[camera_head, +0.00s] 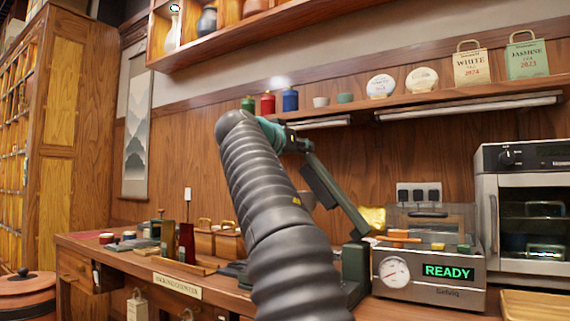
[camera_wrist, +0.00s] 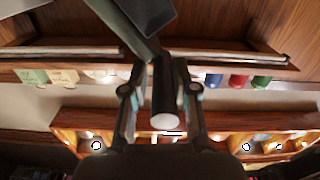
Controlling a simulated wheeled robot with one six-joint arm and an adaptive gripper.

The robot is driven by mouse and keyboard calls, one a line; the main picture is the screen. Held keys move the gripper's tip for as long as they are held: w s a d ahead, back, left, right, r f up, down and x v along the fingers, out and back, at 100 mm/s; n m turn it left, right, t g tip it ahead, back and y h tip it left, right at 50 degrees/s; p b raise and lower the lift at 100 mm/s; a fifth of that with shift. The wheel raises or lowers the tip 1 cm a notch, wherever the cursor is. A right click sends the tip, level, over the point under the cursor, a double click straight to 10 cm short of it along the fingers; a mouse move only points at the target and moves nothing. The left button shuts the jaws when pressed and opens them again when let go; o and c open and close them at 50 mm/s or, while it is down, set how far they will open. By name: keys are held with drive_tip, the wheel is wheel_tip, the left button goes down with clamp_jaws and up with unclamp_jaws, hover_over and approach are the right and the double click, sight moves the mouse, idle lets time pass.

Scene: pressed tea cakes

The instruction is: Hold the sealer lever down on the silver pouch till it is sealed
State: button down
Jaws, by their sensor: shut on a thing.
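The sealer lever (camera_head: 335,200) is a dark green bar, raised and slanting up to the left from the dark green sealer body (camera_head: 355,265) at the right. My gripper (camera_head: 284,136) is at the lever's upper end. In the wrist view my gripper (camera_wrist: 162,75) is shut on a dark round handle (camera_wrist: 164,95) with a pale end face. The lever's green bar (camera_wrist: 122,22) runs from that handle to the top edge. I cannot make out the silver pouch. My arm hides part of the sealer and the bench before it.
A steel machine (camera_head: 435,285) with a gauge and a green READY display stands right of the sealer. A steel oven (camera_head: 525,215) is farther right. A wall shelf (camera_head: 440,103) with bags and tins runs behind the gripper. Boxes stand on the bench at left.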

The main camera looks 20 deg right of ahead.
drive_tip(key=s+d+r+m, duration=0.3)
drive_tip(key=s, duration=0.2)
drive_tip(key=shift+d, duration=0.2)
idle(0.3)
drive_tip(key=c, duration=1)
unclamp_jaws()
drive_tip(key=shift+c, duration=0.2)
drive_tip(key=v, duration=1.2)
